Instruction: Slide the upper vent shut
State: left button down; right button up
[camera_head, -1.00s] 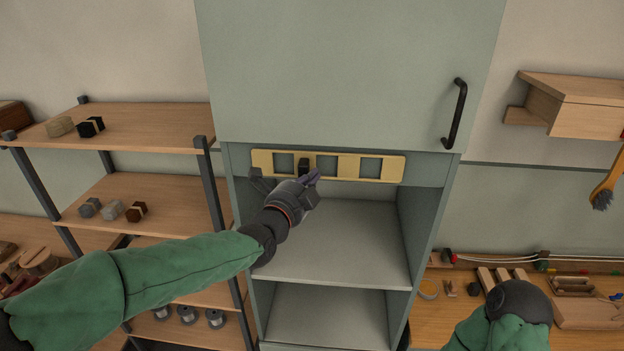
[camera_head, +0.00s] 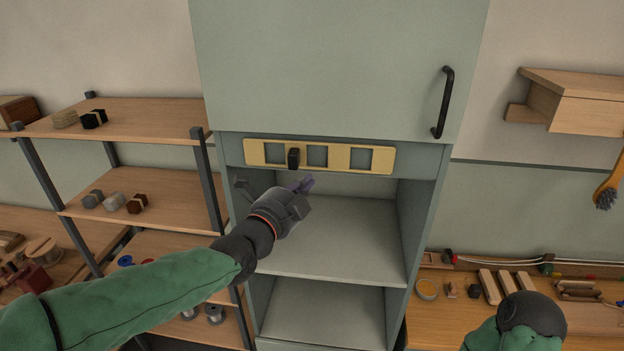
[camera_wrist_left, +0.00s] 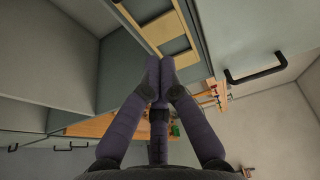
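The upper vent (camera_head: 340,158) is a yellow slotted plate with three square windows, set across the cabinet front below the door. Its black knob (camera_head: 293,158) stands between the left and middle windows. The windows look grey-green; whether they are open or covered is unclear. My left gripper (camera_head: 305,185) is just below the plate and knob, apart from the knob. In the left wrist view its purple fingers (camera_wrist_left: 161,68) come together at the tips with nothing seen between them. The plate (camera_wrist_left: 163,28) lies beyond the fingertips there. My right gripper is out of view.
The cabinet door (camera_head: 335,70) with a black handle (camera_head: 444,102) is above the vent. An open compartment with a shelf (camera_head: 335,240) is below. A wooden rack (camera_head: 125,120) stands left. A workbench (camera_head: 455,320) with small tools is at right.

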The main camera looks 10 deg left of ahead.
pick_arm(q)
jog(key=v, duration=0.2)
jog(key=shift+s+a, duration=0.3)
jog(key=shift+a, duration=0.1)
